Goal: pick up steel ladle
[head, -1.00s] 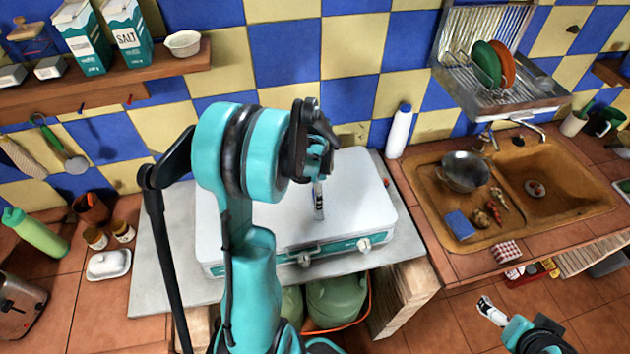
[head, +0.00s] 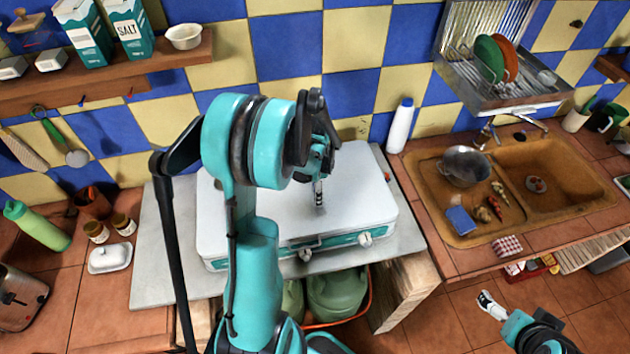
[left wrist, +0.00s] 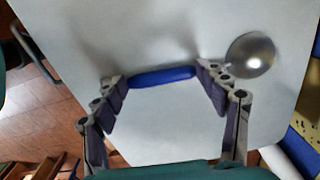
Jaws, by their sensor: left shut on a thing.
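The steel ladle shows in the left wrist view as a round steel bowl (left wrist: 251,55) just beyond the right fingertip. A blue handle (left wrist: 162,76) lies between the fingertips; the join between handle and bowl is hidden by the right finger. My left gripper (left wrist: 155,74) is shut on the ladle, its fingers wide apart, over the white stove lid. In the head view my left gripper (head: 319,190) is over the stove and the ladle cannot be made out there. My right gripper (head: 490,306) is low at the right, over the floor; its opening is too small to tell.
The white stove (head: 350,210) stands on a grey slab. A white bottle (head: 399,127) stands behind its right side. A sink (head: 555,180) with a metal bowl (head: 465,167) is at the right. A shelf (head: 175,57) and hanging utensils are at the left.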

